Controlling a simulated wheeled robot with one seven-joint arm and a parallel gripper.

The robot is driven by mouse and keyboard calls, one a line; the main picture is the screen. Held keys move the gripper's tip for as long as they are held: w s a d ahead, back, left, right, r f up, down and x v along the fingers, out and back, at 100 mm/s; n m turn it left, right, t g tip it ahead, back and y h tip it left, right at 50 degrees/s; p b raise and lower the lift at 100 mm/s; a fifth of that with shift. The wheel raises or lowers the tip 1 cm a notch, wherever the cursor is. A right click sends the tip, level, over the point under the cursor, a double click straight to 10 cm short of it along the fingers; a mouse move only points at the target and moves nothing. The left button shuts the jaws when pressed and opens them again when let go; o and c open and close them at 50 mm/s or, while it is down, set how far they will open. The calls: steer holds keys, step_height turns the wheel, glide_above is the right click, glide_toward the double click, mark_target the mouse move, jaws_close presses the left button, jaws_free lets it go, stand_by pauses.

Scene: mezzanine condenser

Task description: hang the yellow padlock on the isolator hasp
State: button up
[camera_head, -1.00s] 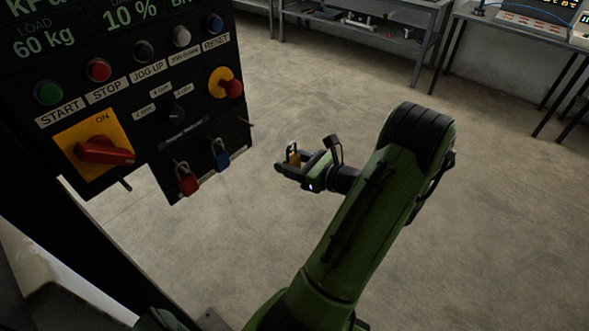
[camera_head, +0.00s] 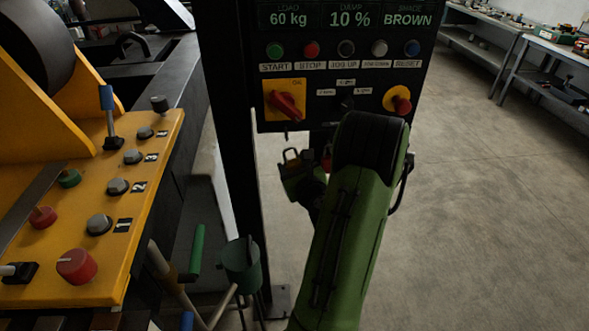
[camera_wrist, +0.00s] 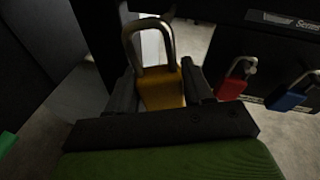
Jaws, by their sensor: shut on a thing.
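The yellow padlock (camera_wrist: 162,88) is upright between the two fingers of my gripper (camera_wrist: 165,92) in the wrist view, its steel shackle pointing up. In the head view my gripper (camera_head: 297,165) is just below the isolator, a yellow plate (camera_head: 299,86) with a red rotary handle (camera_head: 286,105) turned at a slant. A small dark stub (camera_head: 286,137) sticks out under the plate; I cannot tell whether it is the hasp. The shackle's gap from the panel is hard to judge.
A red padlock (camera_wrist: 233,84) and a blue padlock (camera_wrist: 291,94) hang right of my gripper in the wrist view. A yellow console (camera_head: 135,185) with buttons and a lever stands left. A dark post (camera_head: 233,140) is close beside my gripper. Floor at right is clear.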

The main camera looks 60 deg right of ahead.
steer(key=shift+w+d+p, duration=0.4)
steer(key=shift+d+p, duration=0.05)
steer(key=shift+d, duration=0.15)
steer(key=s+d+p+x, duration=0.1)
steer(key=p+x, duration=0.6)
steer(key=x, duration=0.1)
steer(key=shift+w+d+f+p, duration=0.2)
steer(key=shift+d+p, duration=0.1)
steer(key=shift+d, duration=0.2)
steer(key=shift+r, duration=0.1)
steer(key=o, duration=1.2)
